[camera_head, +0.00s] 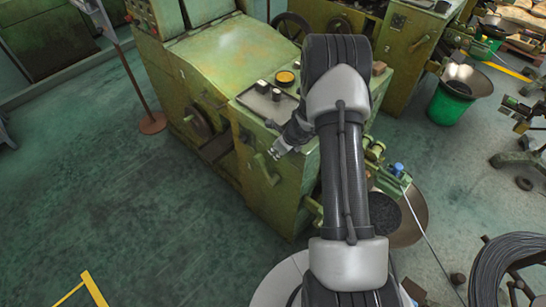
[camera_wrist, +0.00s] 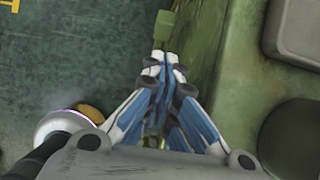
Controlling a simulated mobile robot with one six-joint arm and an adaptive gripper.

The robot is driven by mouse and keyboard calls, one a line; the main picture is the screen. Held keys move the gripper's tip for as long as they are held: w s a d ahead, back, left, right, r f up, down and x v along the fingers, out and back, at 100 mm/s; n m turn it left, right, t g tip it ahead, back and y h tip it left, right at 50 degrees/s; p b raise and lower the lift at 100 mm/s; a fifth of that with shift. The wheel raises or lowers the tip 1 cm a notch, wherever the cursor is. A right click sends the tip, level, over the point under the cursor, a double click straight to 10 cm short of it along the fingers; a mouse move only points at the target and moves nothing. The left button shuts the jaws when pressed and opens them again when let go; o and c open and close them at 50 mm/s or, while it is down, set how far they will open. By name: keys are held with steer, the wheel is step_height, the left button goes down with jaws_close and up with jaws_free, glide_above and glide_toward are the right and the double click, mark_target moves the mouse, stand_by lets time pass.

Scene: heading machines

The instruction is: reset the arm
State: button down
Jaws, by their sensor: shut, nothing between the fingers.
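My gripper (camera_head: 276,152) is at the end of my bent arm in the head view, in front of the green heading machine (camera_head: 225,55). In the wrist view my gripper (camera_wrist: 165,62) points away from the camera with its blue-and-white fingers together. It is shut and holds nothing. The machine's green side (camera_wrist: 230,60) lies just to the right of the fingers in the wrist view. I cannot tell the exact gap between them. My upper arm hides part of the machine in the head view.
A tray (camera_head: 268,101) with small dark items and a yellow round tin (camera_head: 285,78) sit on the machine top. A green bucket (camera_head: 450,103) stands at right, a wire coil (camera_head: 505,265) at lower right. The green floor (camera_head: 90,190) at left is mostly clear.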

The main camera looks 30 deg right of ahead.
steer(key=shift+v, duration=0.75)
steer(key=shift+r, duration=0.1)
steer(key=shift+w, duration=0.1)
steer(key=a+r+n+y+b, duration=0.1)
steer(key=a+r+n, duration=0.2)
steer(key=r, duration=0.3)
steer(key=a+r+n+b, duration=0.1)
steer(key=a+r+n, duration=0.3)
steer(key=r, duration=0.1)
steer(key=s+a+r+n+b, duration=0.3)
steer(key=s+a+r+n, duration=0.6)
steer(key=r, duration=0.3)
steer(key=s+r+n+h+b, duration=0.1)
steer(key=s+n+b, duration=0.1)
steer(key=s+n, duration=0.6)
steer(key=s+a+r+n+h+b, duration=0.1)
steer(key=s+n+b, duration=0.2)
steer(key=s+n, duration=0.5)
steer(key=s, duration=0.6)
steer(key=shift+s+a+r+h, duration=0.15)
steer(key=shift+s+r+h, duration=0.05)
steer(key=shift+r+h, duration=0.2)
